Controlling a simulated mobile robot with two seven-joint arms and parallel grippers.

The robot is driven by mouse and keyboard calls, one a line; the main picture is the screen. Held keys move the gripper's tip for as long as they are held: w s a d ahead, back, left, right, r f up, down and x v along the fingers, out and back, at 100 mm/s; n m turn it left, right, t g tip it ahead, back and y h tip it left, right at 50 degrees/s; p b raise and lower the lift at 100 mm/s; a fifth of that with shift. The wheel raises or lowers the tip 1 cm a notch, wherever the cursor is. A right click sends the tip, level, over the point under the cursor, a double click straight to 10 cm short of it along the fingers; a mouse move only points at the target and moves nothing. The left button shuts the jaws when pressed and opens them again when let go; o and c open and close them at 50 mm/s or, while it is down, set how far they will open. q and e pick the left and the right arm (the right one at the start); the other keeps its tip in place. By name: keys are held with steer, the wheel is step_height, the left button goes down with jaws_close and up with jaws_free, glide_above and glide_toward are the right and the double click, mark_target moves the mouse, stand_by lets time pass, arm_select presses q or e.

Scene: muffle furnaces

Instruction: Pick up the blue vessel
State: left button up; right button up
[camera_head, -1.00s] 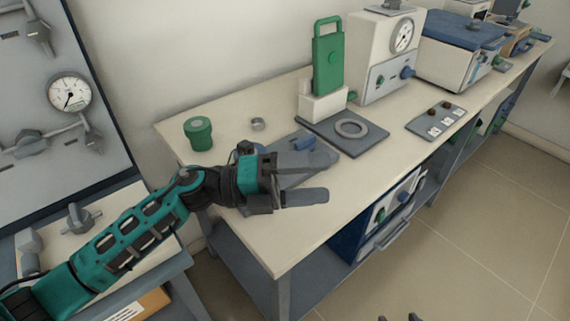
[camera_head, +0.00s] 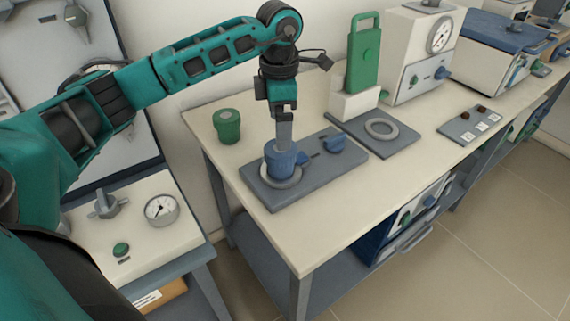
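The blue vessel (camera_head: 281,162) stands upright on a grey ring at the left part of a grey plate (camera_head: 320,182) on the bench. My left gripper (camera_head: 283,142) points straight down over the vessel, its fingers at or inside the rim. The fingers are seen edge-on, one in line with the other, so I cannot tell whether they are apart or grip the wall. A smaller blue piece (camera_head: 334,144) sits on the same plate to the right. My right gripper is not in view.
A green lidded jar (camera_head: 227,126) stands left of the plate. A second grey plate with a ring (camera_head: 381,129), a green handled panel in a white block (camera_head: 355,104) and a white gauge unit (camera_head: 418,60) stand to the right. The front bench edge is clear.

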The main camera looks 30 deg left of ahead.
mark_target(281, 153)
arm_select(q)
step_height(281, 153, down, 9)
steer(key=shift+f, duration=0.1)
stand_by(0.4)
steer(key=shift+c, duration=0.3)
steer(key=c, duration=1.2)
steer(key=shift+w, duration=0.1)
steer(key=shift+c, duration=0.4)
steer(key=shift+r, duration=0.2)
